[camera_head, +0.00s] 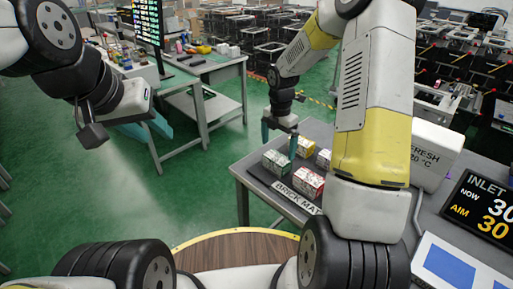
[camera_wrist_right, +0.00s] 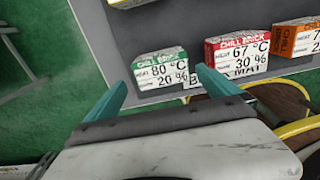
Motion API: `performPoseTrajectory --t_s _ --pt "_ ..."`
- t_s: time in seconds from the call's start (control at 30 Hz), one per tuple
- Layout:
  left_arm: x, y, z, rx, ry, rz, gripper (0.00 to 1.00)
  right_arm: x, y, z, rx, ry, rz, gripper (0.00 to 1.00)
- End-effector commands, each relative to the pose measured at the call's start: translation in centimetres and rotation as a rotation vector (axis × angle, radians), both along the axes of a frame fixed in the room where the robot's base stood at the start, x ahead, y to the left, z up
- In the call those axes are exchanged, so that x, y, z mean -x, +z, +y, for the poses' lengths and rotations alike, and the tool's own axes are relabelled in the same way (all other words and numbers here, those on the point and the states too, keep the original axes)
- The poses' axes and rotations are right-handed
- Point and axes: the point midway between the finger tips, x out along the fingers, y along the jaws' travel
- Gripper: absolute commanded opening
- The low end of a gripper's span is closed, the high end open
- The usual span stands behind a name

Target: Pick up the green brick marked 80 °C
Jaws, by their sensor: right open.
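The green brick (camera_wrist_right: 160,75) reads 80 °C and 20 % in the right wrist view. In the head view the green brick (camera_head: 274,163) sits at the left end of the dark brick mat. My right gripper (camera_wrist_right: 161,80) is open and empty, its teal fingers to either side of the brick in the picture; I cannot tell whether they touch it. In the head view my right gripper (camera_head: 279,138) points down over the brick. My left gripper (camera_head: 150,125) hangs at the left, away from the table; its finger gap is unclear.
A red brick (camera_wrist_right: 238,54) marked 67 °C and an orange brick (camera_wrist_right: 299,40) are to the right on the mat. Other bricks stand behind. Green floor is free at left.

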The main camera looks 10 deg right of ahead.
Motion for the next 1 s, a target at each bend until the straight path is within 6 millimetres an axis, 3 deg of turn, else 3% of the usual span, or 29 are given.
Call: performPoseTrajectory --t_s 0.6,0.9,1.0 --pt "0.0 0.0 0.0 0.000 0.000 0.000 0.36 0.4 -7.6 0.0 -0.001 0.016 0.006 1.00" --pt "0.0 0.0 0.0 0.000 0.000 0.000 0.36 0.3 -8.0 -0.1 -0.001 0.014 0.003 1.00" --pt "0.0 0.0 0.0 0.000 0.000 0.000 0.36 0.3 -8.0 -0.1 -0.001 0.014 0.003 0.80"
